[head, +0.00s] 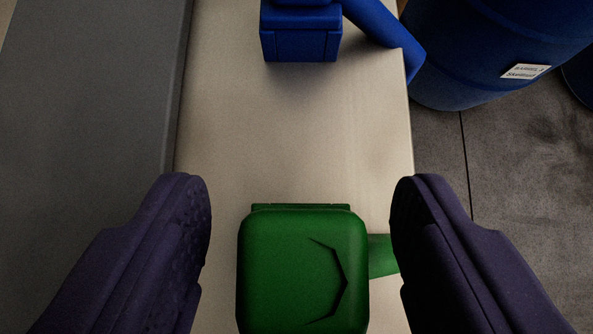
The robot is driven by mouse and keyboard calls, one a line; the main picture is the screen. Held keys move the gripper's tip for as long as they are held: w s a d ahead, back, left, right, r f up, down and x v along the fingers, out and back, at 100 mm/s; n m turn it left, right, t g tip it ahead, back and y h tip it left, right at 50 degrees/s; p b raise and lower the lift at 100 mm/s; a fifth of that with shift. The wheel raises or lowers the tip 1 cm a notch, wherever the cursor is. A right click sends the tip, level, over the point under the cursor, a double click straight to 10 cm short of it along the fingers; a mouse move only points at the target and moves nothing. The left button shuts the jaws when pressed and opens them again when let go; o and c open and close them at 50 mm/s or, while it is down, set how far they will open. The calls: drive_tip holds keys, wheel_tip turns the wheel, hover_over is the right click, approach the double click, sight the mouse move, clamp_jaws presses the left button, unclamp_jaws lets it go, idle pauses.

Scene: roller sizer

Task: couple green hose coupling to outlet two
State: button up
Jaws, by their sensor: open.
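The green hose coupling (302,268) is a rounded green block low in the middle of the head view. A green hose-like piece (382,256) comes out from its right side and passes behind my right finger. My gripper (301,215) is open, with one dark purple finger on each side of the green block. A gap shows between the block and each finger. The lower end of the block is cut off by the frame edge. No outlet is marked as outlet two in this view.
A blue block (300,35) with a blue hose (385,38) lies at the top of the beige surface (230,120). A blue barrel (470,60) with a white label stands at the upper right. A grey slab (85,110) borders the left. The beige middle is clear.

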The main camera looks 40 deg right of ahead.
drive_tip(key=c, duration=1.1)
